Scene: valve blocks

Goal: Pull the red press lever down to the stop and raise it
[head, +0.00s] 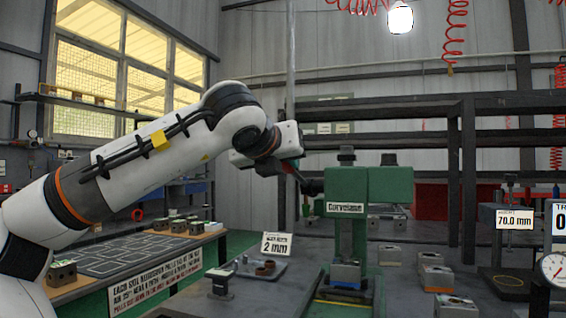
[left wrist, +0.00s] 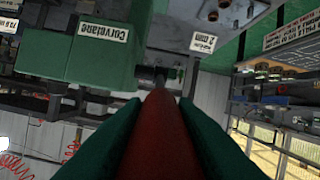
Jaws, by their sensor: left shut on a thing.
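The green press (head: 385,188), labelled "Corvelane", stands on the dark bench at centre right. It also shows upside down in the left wrist view (left wrist: 97,60). Its red lever (left wrist: 160,140) runs between the green fingers of my left gripper (left wrist: 158,103), which is shut on it. In the head view the lever (head: 295,173) slopes up and left from the press's dark hub (head: 313,187). The gripper and wrist hide most of it there. A block (head: 346,273) sits under the press's ram. My right gripper is not in view.
Several loose blocks (head: 436,277) lie on the bench right of the press. A small tray (head: 262,268) with brown rings and a "2 mm" sign (head: 277,245) are to its left. A dial gauge (head: 553,268) stands at far right. Dark rack bars (head: 400,108) rise behind.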

